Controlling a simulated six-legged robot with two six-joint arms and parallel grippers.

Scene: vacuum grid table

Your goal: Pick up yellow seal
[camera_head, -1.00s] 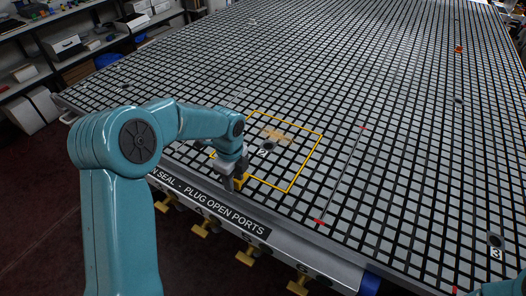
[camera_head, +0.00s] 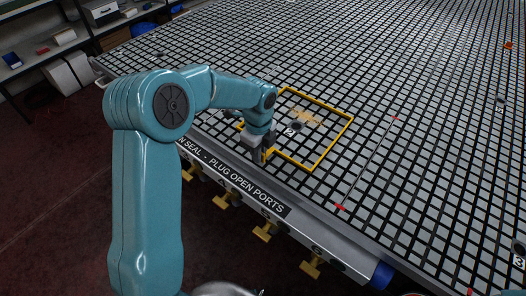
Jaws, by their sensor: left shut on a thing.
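The yellow seal (camera_head: 331,145) is a thin yellow loop lying as a rectangle on the grid table (camera_head: 400,160), around the port marked 2. My left gripper (camera_head: 262,158) is at the loop's near-left side, close to the table's front edge. It points down and is shut on the yellow seal, with a bit of yellow showing beside the fingers. The fingers and wrist hide part of that side. The rest of the loop appears to lie flat on the table. My right gripper is not in view.
An orange-tan patch (camera_head: 304,117) lies inside the loop. A thin line with red ends (camera_head: 341,207) lies to the right. Yellow valve handles (camera_head: 265,232) stick out below the front edge. Shelves (camera_head: 58,50) stand at the back left. Much of the grid is clear.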

